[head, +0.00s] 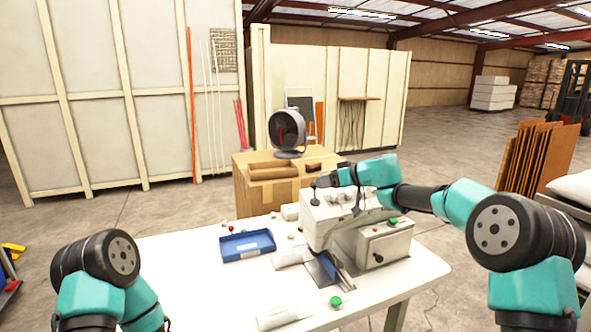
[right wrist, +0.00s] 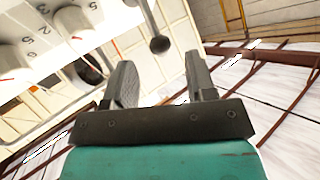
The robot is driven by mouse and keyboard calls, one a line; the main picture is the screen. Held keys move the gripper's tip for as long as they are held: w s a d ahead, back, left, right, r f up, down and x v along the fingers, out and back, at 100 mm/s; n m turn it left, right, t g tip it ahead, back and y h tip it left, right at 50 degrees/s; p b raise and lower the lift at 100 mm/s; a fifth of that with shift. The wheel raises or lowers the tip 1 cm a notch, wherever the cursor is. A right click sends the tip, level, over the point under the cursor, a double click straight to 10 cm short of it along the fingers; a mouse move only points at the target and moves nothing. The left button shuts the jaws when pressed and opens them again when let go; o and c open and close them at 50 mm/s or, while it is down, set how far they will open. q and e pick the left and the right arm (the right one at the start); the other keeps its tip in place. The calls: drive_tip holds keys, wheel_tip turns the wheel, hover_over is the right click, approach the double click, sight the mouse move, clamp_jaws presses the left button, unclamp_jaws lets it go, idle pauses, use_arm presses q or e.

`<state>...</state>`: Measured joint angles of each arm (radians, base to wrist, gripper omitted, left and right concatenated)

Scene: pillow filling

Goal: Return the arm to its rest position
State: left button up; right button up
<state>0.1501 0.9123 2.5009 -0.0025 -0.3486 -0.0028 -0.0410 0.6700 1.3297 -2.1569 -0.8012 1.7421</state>
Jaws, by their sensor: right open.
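My right arm reaches in from the right in the head view, over the top of a pale filling machine (head: 390,248). My right gripper (head: 324,181) is small and dark there, at the machine's upper left. In the right wrist view its two fingers (right wrist: 160,82) are apart with nothing between them. A lever with a black ball knob (right wrist: 159,44) shows just beyond the fingertips, apparently untouched. White dials (right wrist: 74,20) of the machine show at the upper left of that view. My left arm is folded at the lower left of the head view; its gripper is out of view.
The white table (head: 190,300) holds a blue tray (head: 247,258), a green button (head: 336,301) and pale rolled pieces (head: 285,317). A cardboard box (head: 262,196) with a round fan (head: 287,130) stands behind it. The table's left part is mostly clear.

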sight(315, 187)
drive_tip(key=shift+x, duration=1.6)
drive_tip(key=shift+d+r, duration=0.1)
drive_tip(key=v, duration=1.5)
drive_tip(key=x, duration=1.7)
drive_tip(key=shift+s, duration=0.15)
drive_tip(key=shift+s+t+y, duration=0.1)
drive_tip(key=shift+t+y, duration=0.2)
drive_tip(key=shift+t, duration=0.1)
drive_tip(key=shift+s+d+n+t+y, duration=0.15)
drive_tip(key=shift+s+n+t+y, duration=0.35)
drive_tip(key=shift+n, duration=0.1)
